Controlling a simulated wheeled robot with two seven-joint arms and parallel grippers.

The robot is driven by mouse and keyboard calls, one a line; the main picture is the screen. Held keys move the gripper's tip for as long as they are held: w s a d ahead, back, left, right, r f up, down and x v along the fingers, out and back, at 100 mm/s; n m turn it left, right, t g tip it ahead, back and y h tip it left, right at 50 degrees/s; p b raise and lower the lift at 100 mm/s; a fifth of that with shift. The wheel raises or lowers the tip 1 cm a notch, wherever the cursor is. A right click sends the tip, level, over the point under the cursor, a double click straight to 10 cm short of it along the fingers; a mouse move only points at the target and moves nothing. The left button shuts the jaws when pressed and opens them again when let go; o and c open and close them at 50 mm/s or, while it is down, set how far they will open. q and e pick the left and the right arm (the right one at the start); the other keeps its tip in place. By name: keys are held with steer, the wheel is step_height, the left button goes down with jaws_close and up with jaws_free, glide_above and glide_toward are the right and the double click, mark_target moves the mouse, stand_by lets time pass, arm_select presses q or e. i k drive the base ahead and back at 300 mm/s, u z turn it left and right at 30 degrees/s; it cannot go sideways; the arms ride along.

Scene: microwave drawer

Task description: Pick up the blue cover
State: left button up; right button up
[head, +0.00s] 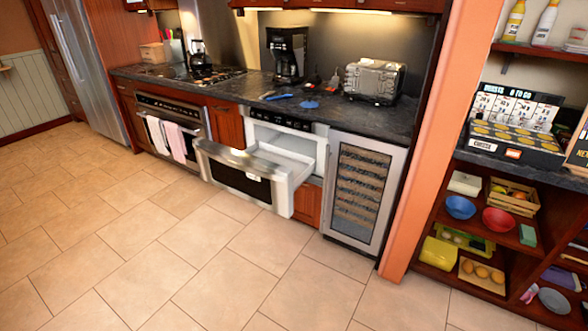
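A small flat blue disc, which looks like the blue cover (309,104), lies on the dark countertop (330,112). It sits left of the silver toaster (374,80) and near the counter's front edge, above the open microwave drawer (245,178). A longer blue item (279,97), perhaps a utensil, lies just left of it. Neither of my grippers is in view.
The microwave drawer sticks out into the room below the disc. A wine cooler (360,190) stands right of it. A black coffee maker (286,55) stands behind on the counter. Shelves with bowls (461,207) are at right. The tiled floor (200,260) in front is clear.

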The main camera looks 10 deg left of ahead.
mark_target(309, 104)
steer(key=z, duration=0.1)
steer(key=i, duration=1.3)
steer(key=u, duration=0.7)
